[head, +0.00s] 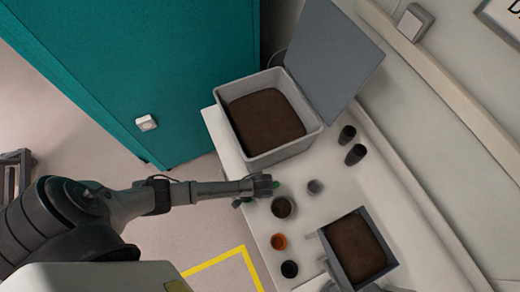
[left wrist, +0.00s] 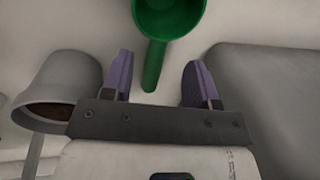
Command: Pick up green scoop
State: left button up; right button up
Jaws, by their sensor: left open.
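The green scoop (left wrist: 165,18) shows at the top of the left wrist view. Its bowl is cut off by the top edge, and its handle points down between my left fingers. My left gripper (left wrist: 157,82) is open, with one purple finger on each side of the handle and a visible gap to each. In the head view my left gripper (head: 268,185) is over the left edge of the bench and covers most of the scoop, leaving only small green bits (head: 276,184) showing. Grey parts at the bottom edge may be my right gripper, but its jaws cannot be made out.
A grey bin of soil (head: 312,132) with a raised lid (head: 334,55) stands behind. Beside my left gripper is a soil-filled pot (head: 281,207), also in the left wrist view (left wrist: 68,75). An orange pot (head: 279,241), dark pots (head: 355,154) and a soil tray (head: 371,270) stand nearby.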

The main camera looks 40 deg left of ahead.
pick_arm(q)
jog(key=f, duration=0.3)
jog(key=shift+w, duration=0.25)
jog(key=shift+a+f, duration=0.2)
jog(key=shift+f, duration=0.35)
pick_arm(e)
jog(key=shift+d, duration=0.1)
pick_arm(q)
jog(key=shift+c, duration=0.8)
grip_shut()
jog(key=shift+r, duration=0.1)
